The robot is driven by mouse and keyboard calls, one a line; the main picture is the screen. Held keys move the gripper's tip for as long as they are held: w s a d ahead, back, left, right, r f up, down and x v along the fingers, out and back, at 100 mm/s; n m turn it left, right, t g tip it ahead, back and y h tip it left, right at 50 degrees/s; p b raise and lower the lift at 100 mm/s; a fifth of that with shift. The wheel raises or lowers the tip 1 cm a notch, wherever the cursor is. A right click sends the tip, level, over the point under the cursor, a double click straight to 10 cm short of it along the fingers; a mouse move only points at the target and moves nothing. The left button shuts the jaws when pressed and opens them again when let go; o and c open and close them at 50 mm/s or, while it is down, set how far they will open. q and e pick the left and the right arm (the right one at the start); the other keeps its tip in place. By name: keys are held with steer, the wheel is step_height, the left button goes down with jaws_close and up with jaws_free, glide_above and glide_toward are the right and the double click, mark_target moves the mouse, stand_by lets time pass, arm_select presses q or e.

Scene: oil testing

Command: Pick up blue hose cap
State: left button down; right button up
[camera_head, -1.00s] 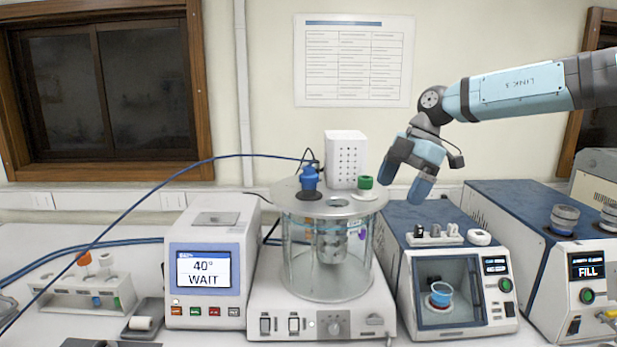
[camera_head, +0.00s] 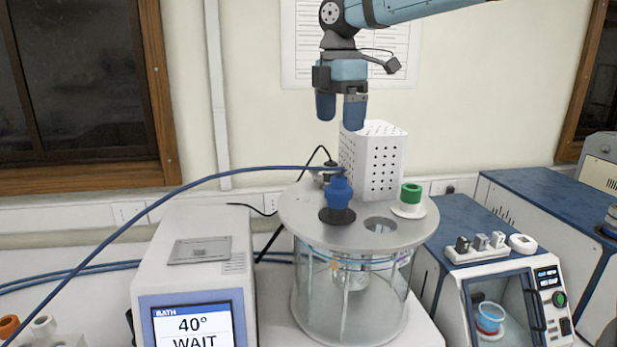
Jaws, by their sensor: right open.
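The blue hose cap (camera_head: 339,191) stands upright on a black base on the round grey lid (camera_head: 300,208) of the glass bath. A blue hose (camera_head: 200,182) runs from it toward the lower left. My right gripper (camera_head: 340,112) hangs in the air above the cap, fingers pointing down, with a clear gap between them and the cap. Its two blue fingers are apart with nothing between them. My left gripper is not in view.
A white perforated box (camera_head: 375,160) stands just right of and behind the cap. A green cap (camera_head: 411,194) sits on the lid's right side, beside an open hole (camera_head: 380,225). The bath control unit (camera_head: 195,260) is at left, a blue-topped machine (camera_head: 500,270) at right.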

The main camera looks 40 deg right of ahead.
mark_target(340, 177)
steer(key=f, duration=0.1)
steer(key=s+f, duration=0.1)
steer(key=f+p, duration=0.1)
steer(key=f, duration=0.1)
steer(key=shift+s, duration=0.35)
steer(key=f, duration=0.3)
steer(key=shift+w+d, duration=0.1)
steer(key=shift+w, duration=0.2)
steer(key=shift+w+f, duration=0.1)
steer(key=shift+f, duration=0.5)
steer(key=shift+f+p, duration=0.3)
steer(key=shift+p, duration=0.25)
step_height(340, 177, down, 4)
steer(key=shift+w+d+r+p, duration=0.1)
steer(key=shift+r+p, duration=0.05)
steer(key=shift+p, duration=0.55)
steer(key=shift+w+f, duration=0.1)
steer(key=shift+f, duration=0.35)
steer(key=shift+r, duration=0.1)
steer(key=shift+c, duration=0.4)
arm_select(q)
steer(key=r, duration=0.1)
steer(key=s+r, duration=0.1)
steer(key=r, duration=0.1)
arm_select(e)
steer(key=c, duration=0.9)
